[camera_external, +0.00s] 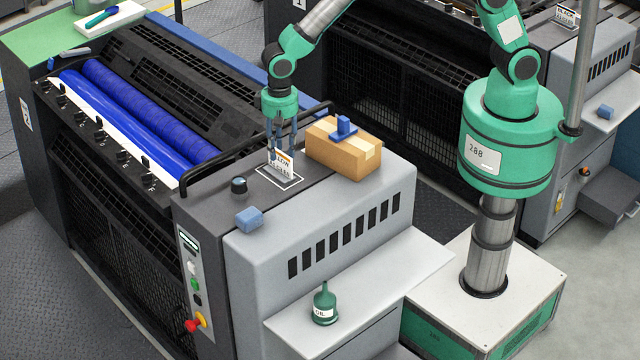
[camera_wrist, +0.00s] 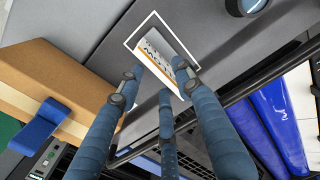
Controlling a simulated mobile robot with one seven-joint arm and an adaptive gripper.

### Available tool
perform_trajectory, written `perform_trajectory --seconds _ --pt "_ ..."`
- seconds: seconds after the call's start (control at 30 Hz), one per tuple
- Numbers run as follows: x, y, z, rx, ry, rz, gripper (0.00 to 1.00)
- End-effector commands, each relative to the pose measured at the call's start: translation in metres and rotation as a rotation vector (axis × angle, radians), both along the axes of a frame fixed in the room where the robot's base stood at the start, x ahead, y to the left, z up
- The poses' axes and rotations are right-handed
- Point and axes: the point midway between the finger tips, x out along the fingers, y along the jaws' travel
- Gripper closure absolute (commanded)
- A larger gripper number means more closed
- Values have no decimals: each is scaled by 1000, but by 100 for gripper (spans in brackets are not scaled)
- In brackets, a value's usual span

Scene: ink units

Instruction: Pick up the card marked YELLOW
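The card (camera_external: 284,163) is white with an orange stripe and dark letters ending in "LOW". It stands at a tilt at the white-outlined rectangle (camera_external: 271,180) on the near machine's top. The card also shows in the wrist view (camera_wrist: 159,50), where only part of its lettering reads. My gripper (camera_external: 281,148) points down at the card, its blue fingers around the card's upper part. In the wrist view, the fingertips (camera_wrist: 160,80) lie on both sides of the card and partly hide it. I cannot tell whether they touch it or have closed on it.
A cardboard box (camera_external: 338,158) with a blue object (camera_external: 343,127) on it stands close right of the card. A dark knob (camera_external: 239,187) and a light blue block (camera_external: 249,219) are nearer the front. A black rail (camera_external: 225,146) runs behind. A green oil bottle (camera_external: 325,305) stands on the lower shelf.

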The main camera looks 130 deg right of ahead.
Motion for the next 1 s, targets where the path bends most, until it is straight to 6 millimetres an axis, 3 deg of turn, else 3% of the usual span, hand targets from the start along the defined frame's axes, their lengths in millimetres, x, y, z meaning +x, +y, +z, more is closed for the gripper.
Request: perform_trajectory --seconds 0.3,0.9,1.0 --pt "0 -1 -32 1 2 0 65" --pt "0 -1 -35 0 1 0 65" --pt "0 -1 -35 0 1 0 82"
